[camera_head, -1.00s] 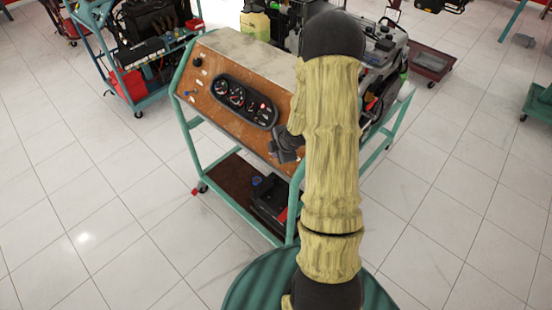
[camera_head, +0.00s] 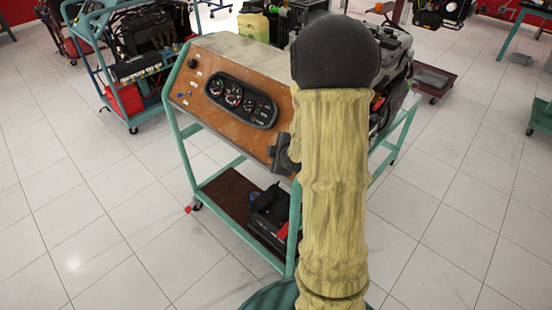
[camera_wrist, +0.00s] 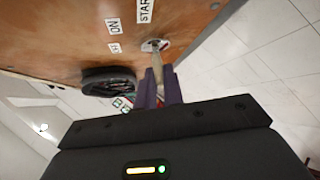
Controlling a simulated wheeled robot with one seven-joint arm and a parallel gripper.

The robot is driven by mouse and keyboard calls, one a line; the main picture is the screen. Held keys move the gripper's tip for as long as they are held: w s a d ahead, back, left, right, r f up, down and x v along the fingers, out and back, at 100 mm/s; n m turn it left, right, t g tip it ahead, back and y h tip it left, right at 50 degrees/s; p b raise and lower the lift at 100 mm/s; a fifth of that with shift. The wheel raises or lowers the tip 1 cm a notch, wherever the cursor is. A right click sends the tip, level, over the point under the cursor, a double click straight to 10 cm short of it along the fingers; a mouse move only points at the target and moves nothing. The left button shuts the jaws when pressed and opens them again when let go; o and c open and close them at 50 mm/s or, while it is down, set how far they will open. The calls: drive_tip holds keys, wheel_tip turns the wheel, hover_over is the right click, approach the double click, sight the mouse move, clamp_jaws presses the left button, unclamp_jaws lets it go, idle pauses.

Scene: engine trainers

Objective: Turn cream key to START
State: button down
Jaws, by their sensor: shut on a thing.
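The cream key (camera_wrist: 156,62) sits in its round metal lock (camera_wrist: 155,45) on the brown panel (camera_wrist: 60,35) in the wrist view. An ON label (camera_wrist: 114,25) and a START label (camera_wrist: 144,10) are beside the lock. My gripper (camera_wrist: 158,82) is shut on the key, with its dark fingers on either side of it. In the head view the panel (camera_head: 190,88) is on the green trolley, and my arm hides the key and the lock. Part of my gripper (camera_head: 284,155) shows at the panel's right end.
A dark gauge cluster (camera_head: 241,101) is on the panel left of my arm. The green trolley frame (camera_head: 190,160) carries a black battery-like box (camera_head: 268,212) on its lower shelf. The tiled floor (camera_head: 80,200) to the left is clear.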

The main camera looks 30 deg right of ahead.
drive_tip(key=shift+d, duration=0.1)
idle(0.3)
drive_tip(key=c, duration=1.5)
unclamp_jaws()
drive_tip(key=shift+b+v, duration=2.1)
drive_tip(key=shift+v, duration=6.6)
drive_tip(key=shift+f, duration=0.1)
